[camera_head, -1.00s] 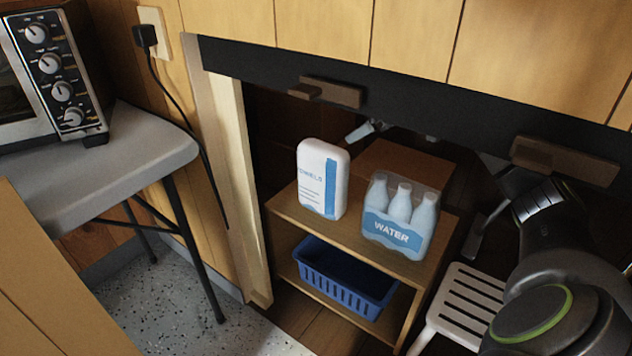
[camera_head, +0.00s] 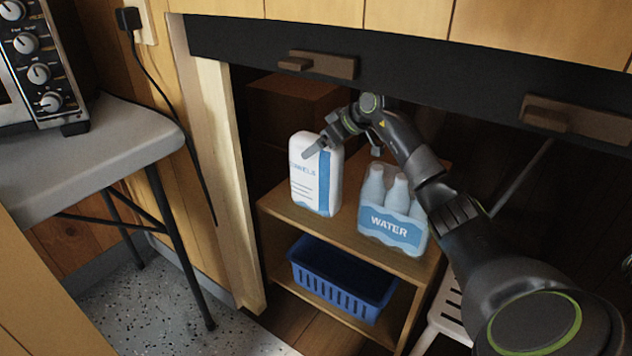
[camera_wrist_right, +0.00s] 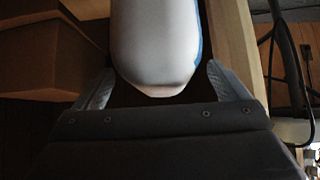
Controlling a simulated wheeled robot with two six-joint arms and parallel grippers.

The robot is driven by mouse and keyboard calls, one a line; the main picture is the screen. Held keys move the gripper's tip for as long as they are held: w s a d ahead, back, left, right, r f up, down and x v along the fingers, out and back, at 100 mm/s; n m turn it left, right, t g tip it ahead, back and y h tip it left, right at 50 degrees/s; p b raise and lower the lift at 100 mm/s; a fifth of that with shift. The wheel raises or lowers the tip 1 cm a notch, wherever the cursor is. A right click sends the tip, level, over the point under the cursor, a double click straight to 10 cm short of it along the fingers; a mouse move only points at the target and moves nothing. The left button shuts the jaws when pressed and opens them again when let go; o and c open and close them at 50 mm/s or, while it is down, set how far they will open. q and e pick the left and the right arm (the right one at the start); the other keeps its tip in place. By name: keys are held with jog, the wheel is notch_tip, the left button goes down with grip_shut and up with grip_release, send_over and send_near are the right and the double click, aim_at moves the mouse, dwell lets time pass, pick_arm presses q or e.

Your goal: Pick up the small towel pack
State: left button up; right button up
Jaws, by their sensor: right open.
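The small towel pack (camera_head: 316,180), white with a blue stripe and "towels" lettering, stands upright on the top shelf of the wooden unit (camera_head: 345,236). My right gripper (camera_head: 338,146) reaches in from the right, at the upper part of the pack. In the right wrist view the pack's white rounded end (camera_wrist_right: 158,55) lies between the two open fingers of the right gripper (camera_wrist_right: 158,85), with gaps showing beside it. The gripper does not hold it. My left gripper is not in view.
A water bottle pack (camera_head: 393,212) stands right of the towels, beneath my right arm. A blue basket (camera_head: 342,280) sits on the lower shelf. A dark beam (camera_head: 440,80) crosses above the opening. A light wooden post (camera_head: 222,170) stands at left, and a white slatted stool (camera_head: 440,318) at lower right.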

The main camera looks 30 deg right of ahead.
jog(key=shift+x, duration=0.75)
jog(key=shift+c, duration=0.4)
jog(key=c, duration=1.4)
jog(key=shift+c, duration=1.2)
jog(key=shift+r, duration=0.15)
